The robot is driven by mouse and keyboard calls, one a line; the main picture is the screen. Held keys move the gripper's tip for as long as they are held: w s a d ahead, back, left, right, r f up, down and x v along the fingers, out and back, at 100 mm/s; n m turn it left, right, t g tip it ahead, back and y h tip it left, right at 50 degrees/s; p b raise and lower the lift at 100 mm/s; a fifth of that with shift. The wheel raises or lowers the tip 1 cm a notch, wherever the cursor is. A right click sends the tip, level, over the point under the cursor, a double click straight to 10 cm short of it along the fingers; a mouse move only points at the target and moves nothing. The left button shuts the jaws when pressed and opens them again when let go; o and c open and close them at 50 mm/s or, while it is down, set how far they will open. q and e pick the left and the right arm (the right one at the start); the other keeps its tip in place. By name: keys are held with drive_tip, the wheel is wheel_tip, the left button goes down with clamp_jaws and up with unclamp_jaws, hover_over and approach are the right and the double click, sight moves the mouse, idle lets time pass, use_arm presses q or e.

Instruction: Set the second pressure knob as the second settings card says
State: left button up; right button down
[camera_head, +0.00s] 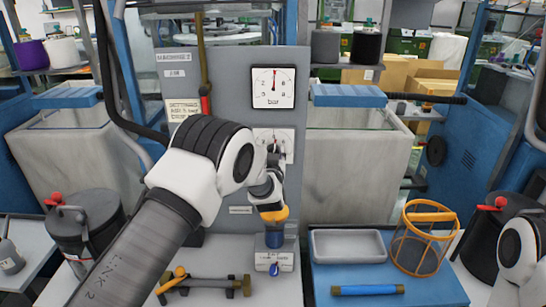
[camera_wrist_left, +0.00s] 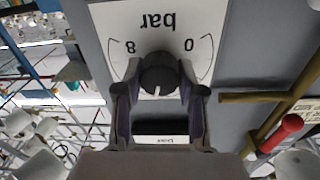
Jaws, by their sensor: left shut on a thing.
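My left gripper (camera_head: 275,150) is at the grey panel (camera_head: 230,55) labelled as machine 2 and is shut on the dark round pressure knob (camera_wrist_left: 160,73). One finger lies on each side of the knob in the left wrist view. The knob's white mark points down in that upside-down view, between the 0 and 8 of the white dial plate (camera_wrist_left: 110,20). A pressure gauge (camera_head: 273,88) sits above, its red needle pointing about straight up. The settings card (camera_head: 184,110) is left of it, its small text hard to read. My right gripper is out of view.
A red-tipped lever (camera_head: 205,105) hangs beside the card. Below the panel are a brass pipe fitting (camera_head: 205,285) and a small white block (camera_head: 274,261). A grey tray (camera_head: 348,232) and an orange-rimmed mesh basket (camera_head: 424,240) stand at lower right.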

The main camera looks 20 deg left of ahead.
use_arm(q)
drive_tip(key=shift+m+b, duration=0.6)
drive_tip(key=shift+m, duration=0.8)
drive_tip(key=o, duration=1)
drive_tip(key=shift+o, duration=0.7)
drive_tip(key=shift+w+f, duration=0.1)
drive_tip(key=v, duration=1.2)
